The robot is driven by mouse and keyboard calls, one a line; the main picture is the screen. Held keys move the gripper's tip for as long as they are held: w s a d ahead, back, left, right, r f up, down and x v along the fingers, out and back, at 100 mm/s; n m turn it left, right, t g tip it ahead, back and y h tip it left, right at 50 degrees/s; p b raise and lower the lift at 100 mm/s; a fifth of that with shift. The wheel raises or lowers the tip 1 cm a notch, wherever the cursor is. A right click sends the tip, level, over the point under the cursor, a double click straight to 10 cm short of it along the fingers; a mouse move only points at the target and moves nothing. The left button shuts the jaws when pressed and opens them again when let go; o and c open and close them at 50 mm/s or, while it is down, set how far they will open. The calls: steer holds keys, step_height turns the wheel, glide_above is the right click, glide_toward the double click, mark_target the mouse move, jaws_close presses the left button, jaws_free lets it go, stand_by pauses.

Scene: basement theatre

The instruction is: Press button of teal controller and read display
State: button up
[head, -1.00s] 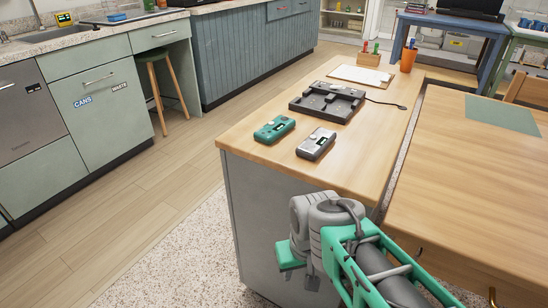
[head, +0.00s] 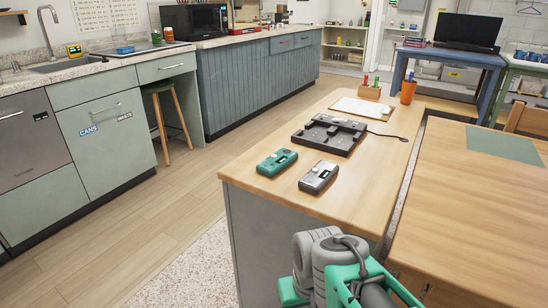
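The teal controller (head: 277,162) lies on the wooden counter near its left edge, with a small display and buttons on its upper face. The display is too small to read. A grey controller (head: 318,177) lies just to its right, apart from it. My arm, grey with teal parts, shows at the bottom of the head view, in front of the counter and well short of both controllers. The gripper's fingertips are not clearly visible, so I cannot see whether they are open or shut.
A dark tray-like dock (head: 329,134) with a cable sits behind the controllers. Farther back are a white sheet (head: 362,108), a wooden pen holder (head: 369,92) and an orange cup (head: 408,92). A wooden table (head: 470,200) adjoins on the right. Open floor lies left.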

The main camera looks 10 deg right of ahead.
steer(key=shift+c, duration=0.6)
jaws_close()
stand_by(1.4)
